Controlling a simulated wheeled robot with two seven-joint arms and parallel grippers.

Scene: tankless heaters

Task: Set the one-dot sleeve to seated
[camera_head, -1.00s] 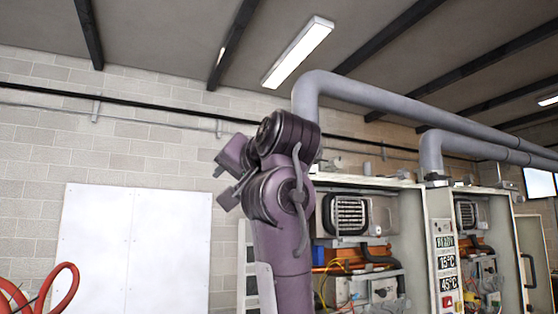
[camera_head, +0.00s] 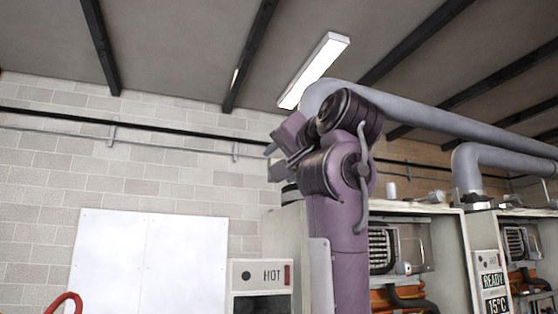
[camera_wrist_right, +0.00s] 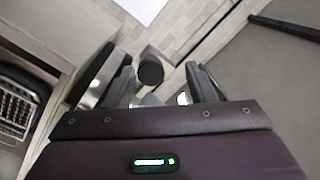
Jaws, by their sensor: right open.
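No dot mark can be read on anything here, so I cannot tell which part is the one-dot sleeve. My right gripper (camera_wrist_right: 160,78) is open in the right wrist view, its two fingers apart. A dark round-ended cylinder (camera_wrist_right: 151,67) shows between and beyond the fingers; I cannot tell whether they touch it. In the head view my right arm rises in front of the heaters, with its gripper (camera_head: 280,165) partly hidden at the wrist's left. A dark and pale banded cylinder (camera_head: 290,192) stands upright on the left cabinet, just below that gripper. My left gripper is not in view.
The cabinet has a HOT panel (camera_head: 262,275). Thick grey pipes (camera_head: 430,120) run overhead.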

